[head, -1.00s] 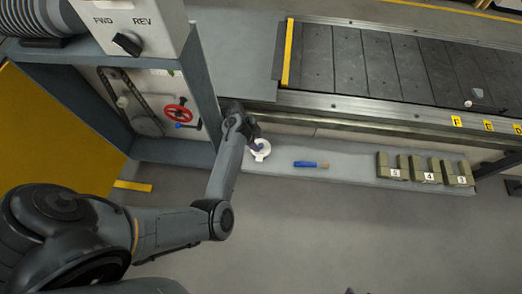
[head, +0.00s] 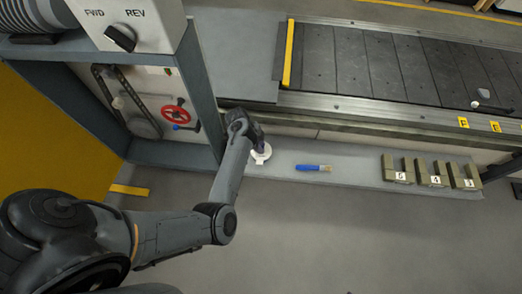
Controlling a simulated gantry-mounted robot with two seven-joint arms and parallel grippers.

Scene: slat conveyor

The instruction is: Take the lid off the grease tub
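The grease tub (head: 261,155) is a small round white thing on the grey shelf (head: 345,177) below the conveyor. Its lid cannot be told apart from the tub at this size. My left gripper (head: 257,143) is over the tub from above and hides its upper left part. The fingers are too small and too covered to show whether they are open or shut, or whether they touch the lid. My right gripper is not in view.
A blue-handled brush (head: 314,168) lies on the shelf right of the tub. Several numbered olive blocks (head: 435,180) stand further right. The cabinet with a red handwheel (head: 175,114) stands left of my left gripper. The conveyor (head: 390,70) runs behind.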

